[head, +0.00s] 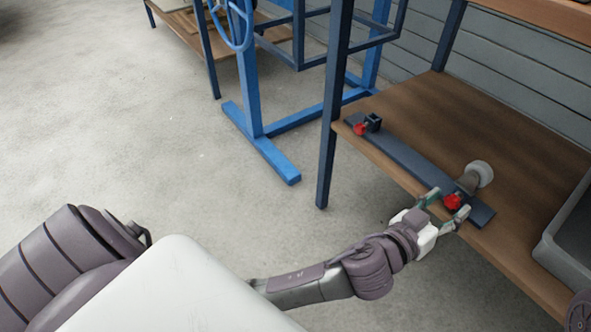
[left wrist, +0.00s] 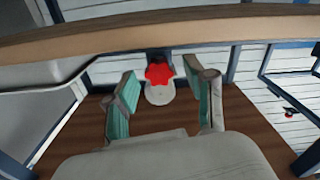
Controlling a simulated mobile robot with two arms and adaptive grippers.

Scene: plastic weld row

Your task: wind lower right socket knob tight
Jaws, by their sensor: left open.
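The lower right socket's red knob (head: 452,202) sits at the near edge of a dark bar (head: 405,158) on the wooden shelf. A short grey pipe with a pale round end (head: 481,174) stands in or behind this socket. My left gripper (head: 444,206) is open, its two fingers on either side of the knob. In the left wrist view the red knob (left wrist: 159,74) shows between the green-padded fingers, with clear gaps on both sides and no visible contact. The pale round end (left wrist: 160,94) shows just beside it. My right gripper is not in view.
A second red knob (head: 360,129) with a dark socket is at the bar's far left end. A grey bin (head: 560,250) stands at the shelf's right. A blue frame (head: 262,150) and a dark shelf leg (head: 328,150) stand left. The shelf behind the bar is clear.

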